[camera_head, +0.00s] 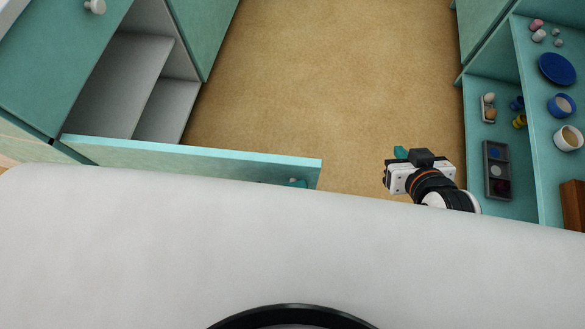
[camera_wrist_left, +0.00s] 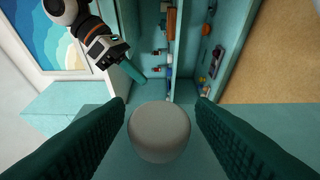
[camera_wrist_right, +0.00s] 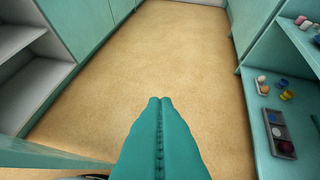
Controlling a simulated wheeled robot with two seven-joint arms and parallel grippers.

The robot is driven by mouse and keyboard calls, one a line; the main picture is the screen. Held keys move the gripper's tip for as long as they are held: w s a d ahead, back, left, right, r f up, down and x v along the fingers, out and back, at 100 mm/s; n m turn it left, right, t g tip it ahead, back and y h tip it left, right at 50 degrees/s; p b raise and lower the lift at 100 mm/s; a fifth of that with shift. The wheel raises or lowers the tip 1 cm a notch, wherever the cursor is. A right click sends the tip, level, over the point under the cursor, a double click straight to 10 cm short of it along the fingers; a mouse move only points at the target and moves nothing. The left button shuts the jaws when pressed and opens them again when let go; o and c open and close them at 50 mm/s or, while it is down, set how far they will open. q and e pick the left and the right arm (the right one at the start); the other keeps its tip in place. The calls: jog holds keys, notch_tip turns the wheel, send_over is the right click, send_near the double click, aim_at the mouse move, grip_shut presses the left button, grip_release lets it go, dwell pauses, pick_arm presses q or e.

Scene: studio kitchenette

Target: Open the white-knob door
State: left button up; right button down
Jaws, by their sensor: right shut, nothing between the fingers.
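The teal door (camera_head: 200,158) stands swung wide open from the grey-shelved cabinet at the left of the head view. In the left wrist view its white knob (camera_wrist_left: 160,132) sits between the two teal fingers of my left gripper (camera_wrist_left: 160,108). The fingers are apart, one on each side, with a visible gap to the knob. In the head view only a small teal piece shows beside the door, and the rest of my left arm is hidden. My right gripper (camera_head: 400,153) is shut and empty over the floor, right of the door; its closed fingers (camera_wrist_right: 160,102) show in its wrist view.
The open cabinet (camera_head: 125,85) has bare grey shelves. Another white knob (camera_head: 95,6) is on a teal front at the upper left. Teal shelves on the right hold a blue plate (camera_head: 557,68), cups and a dark tray (camera_head: 497,170). The tan floor (camera_head: 320,80) between is clear.

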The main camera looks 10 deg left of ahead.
pick_arm(q)
jog(key=shift+s+a, duration=0.15)
jog(key=shift+a, duration=0.1)
jog(key=p+v, duration=0.1)
jog(key=v, duration=1)
jog(key=shift+a+p, duration=0.2)
jog(key=shift+p, duration=0.1)
pick_arm(e)
jog(key=s+d+f+g+h, duration=0.1)
jog(key=s+d+f+g, duration=0.1)
jog(key=s, duration=0.4)
jog(key=shift+f+g, duration=0.45)
jog(key=shift+g, duration=0.55)
pick_arm(q)
jog(key=shift+s, duration=0.1)
